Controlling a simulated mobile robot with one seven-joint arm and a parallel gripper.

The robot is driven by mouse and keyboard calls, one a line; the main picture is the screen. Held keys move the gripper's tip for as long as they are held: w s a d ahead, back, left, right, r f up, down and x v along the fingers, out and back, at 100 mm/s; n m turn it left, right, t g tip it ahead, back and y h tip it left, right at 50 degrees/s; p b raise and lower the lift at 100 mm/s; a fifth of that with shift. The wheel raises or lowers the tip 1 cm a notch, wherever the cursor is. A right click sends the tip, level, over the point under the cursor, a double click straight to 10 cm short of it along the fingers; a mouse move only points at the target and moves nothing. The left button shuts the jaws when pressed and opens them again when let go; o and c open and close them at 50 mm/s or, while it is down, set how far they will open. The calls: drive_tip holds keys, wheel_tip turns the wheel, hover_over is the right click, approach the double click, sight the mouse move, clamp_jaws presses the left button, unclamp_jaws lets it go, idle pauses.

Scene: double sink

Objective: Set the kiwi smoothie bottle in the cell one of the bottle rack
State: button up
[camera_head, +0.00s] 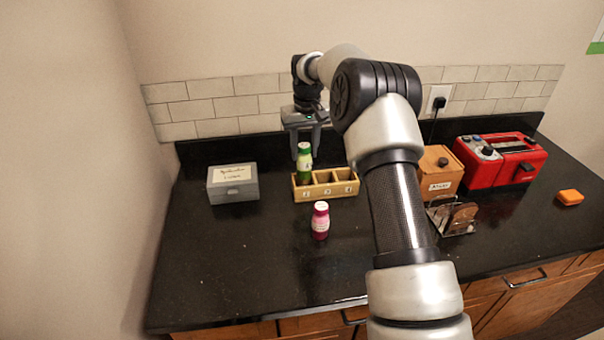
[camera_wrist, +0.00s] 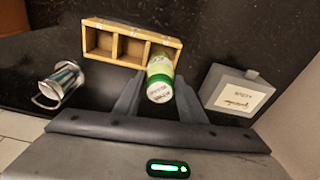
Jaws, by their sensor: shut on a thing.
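The green kiwi smoothie bottle (camera_head: 304,168) stands upright at the left end of the wooden bottle rack (camera_head: 328,192) in the head view, in line with the leftmost of its three cells. Its lower part is partly hidden by the rack's front wall; I cannot tell whether it touches the cell floor. My gripper (camera_head: 305,143) is above the rack, shut on the bottle's upper part. In the wrist view the white-capped bottle (camera_wrist: 160,80) sits between my fingers (camera_wrist: 160,98), over the rack's right end (camera_wrist: 130,28). The other two cells look empty.
A pink bottle (camera_head: 320,222) stands in front of the rack. A grey labelled box (camera_head: 233,184) is to its left. A wooden box (camera_head: 440,168), toast rack (camera_head: 452,216) and red toaster (camera_head: 500,160) are to the right.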

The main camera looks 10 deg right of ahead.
sight(304, 167)
drive_tip(key=shift+f, duration=3.05)
drive_tip(key=shift+f, duration=0.15)
drive_tip(key=o, duration=1.1)
drive_tip(key=shift+o, duration=0.2)
